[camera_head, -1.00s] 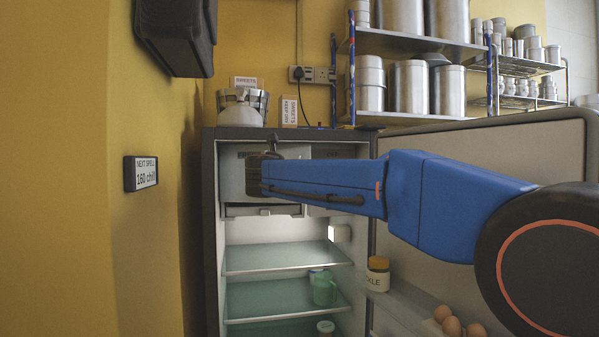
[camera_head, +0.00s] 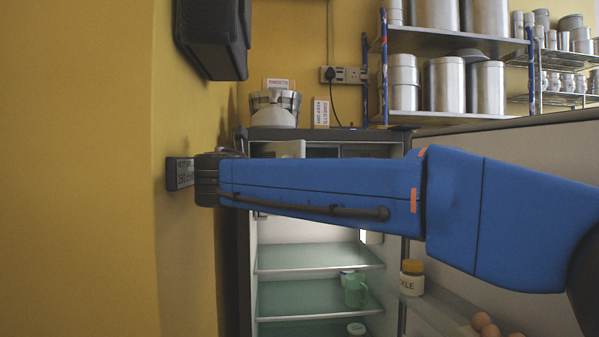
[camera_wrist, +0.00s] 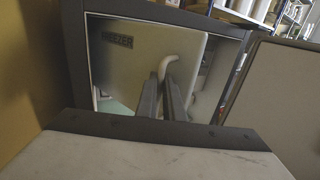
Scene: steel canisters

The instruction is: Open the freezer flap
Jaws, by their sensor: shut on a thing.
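The freezer flap (camera_wrist: 120,62), a pale panel marked FREEZER, fills the middle of the wrist view inside the dark fridge frame. Its pale curved handle (camera_wrist: 171,68) sits between the dark fingertips of my gripper (camera_wrist: 163,84), which is shut on it. Past the flap's right edge an opening shows, so the flap looks at least partly open; how far is unclear. In the head view only a pale strip of the flap (camera_head: 283,148) shows above my blue arm. My fingers are hidden there behind the dark wrist.
The fridge door stands open at right (camera_head: 520,150), with a pickle jar (camera_head: 412,277) and eggs (camera_head: 483,320) on its shelf. Glass shelves (camera_head: 320,257) hold a green mug (camera_head: 356,290).

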